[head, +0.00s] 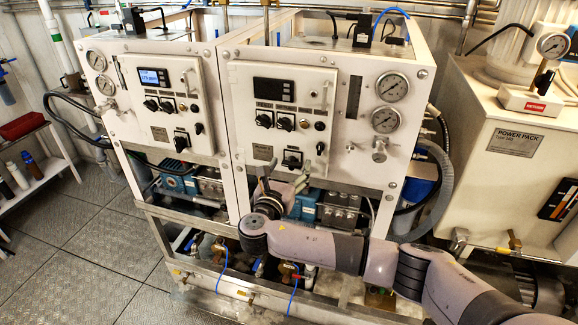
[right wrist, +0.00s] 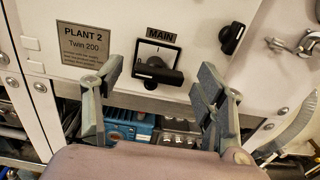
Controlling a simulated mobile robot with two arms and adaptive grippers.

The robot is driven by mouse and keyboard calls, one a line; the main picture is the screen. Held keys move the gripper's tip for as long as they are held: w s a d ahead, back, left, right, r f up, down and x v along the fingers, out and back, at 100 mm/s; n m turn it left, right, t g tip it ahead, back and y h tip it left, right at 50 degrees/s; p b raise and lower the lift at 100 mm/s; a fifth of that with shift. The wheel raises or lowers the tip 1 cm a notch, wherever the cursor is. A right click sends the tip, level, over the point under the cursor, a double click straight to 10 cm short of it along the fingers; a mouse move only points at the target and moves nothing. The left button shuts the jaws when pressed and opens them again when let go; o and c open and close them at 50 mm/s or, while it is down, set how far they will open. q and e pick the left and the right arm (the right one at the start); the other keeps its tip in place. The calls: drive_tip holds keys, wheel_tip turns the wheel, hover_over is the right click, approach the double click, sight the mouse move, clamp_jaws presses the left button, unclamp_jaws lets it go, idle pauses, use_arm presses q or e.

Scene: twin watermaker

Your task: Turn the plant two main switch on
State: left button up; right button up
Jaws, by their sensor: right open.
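The plant two main switch (right wrist: 158,72) is a black rotary knob on a square plate under a MAIN label in the right wrist view. Its handle lies roughly horizontal. In the head view the same switch (head: 292,160) sits low on the right unit's white panel. My right gripper (head: 284,182) is just below and in front of it. In the right wrist view the open fingers (right wrist: 160,76) stand on either side of the switch, apart from it and empty. The plant two display (head: 274,91) is dark. My left gripper is not in view.
A PLANT 2 label (right wrist: 88,45) is left of the switch. Another black knob (right wrist: 232,38) is up and right of it. The left unit's display (head: 154,77) is lit. Gauges (head: 392,87) are at the right unit's right side. A power pack (head: 515,145) stands further right.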

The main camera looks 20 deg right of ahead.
drive_tip(key=c, duration=1.2)
drive_tip(key=shift+o, duration=0.2)
